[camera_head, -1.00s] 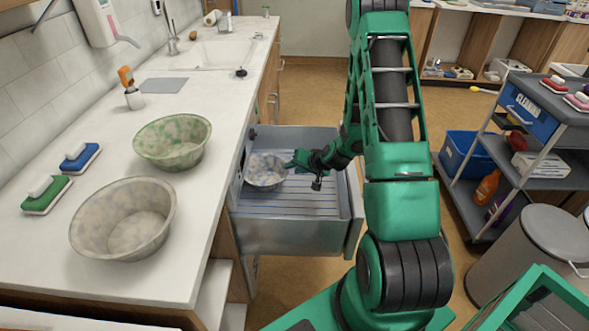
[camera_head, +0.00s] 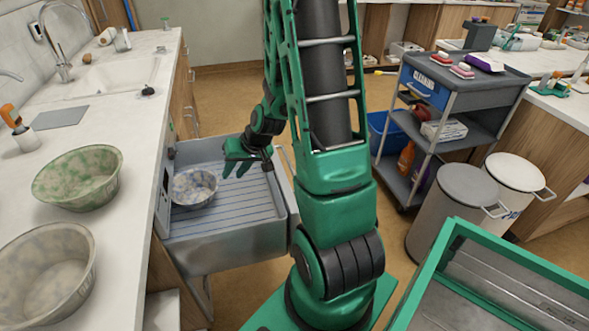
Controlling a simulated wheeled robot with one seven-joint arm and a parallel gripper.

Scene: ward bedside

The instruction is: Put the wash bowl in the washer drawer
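A small speckled blue-grey and white bowl (camera_head: 194,190) sits upright inside the pulled-out metal washer drawer (camera_head: 225,236), toward its left side. My gripper (camera_head: 246,168) is above the drawer, just right of the bowl and apparently clear of its rim. Its green fingers look spread with nothing between them, though they are small in view. Two larger bowls stand on the counter: a green mottled bowl (camera_head: 77,178) and a beige-grey mottled bowl (camera_head: 48,272), which the left picture edge cuts off.
The white counter (camera_head: 125,110) runs along the left with a sink (camera_head: 100,75) at the back. A grey trolley (camera_head: 470,110) and two lidded bins, one grey (camera_head: 462,205) and one white (camera_head: 515,190), stand at the right. Floor is open behind the drawer.

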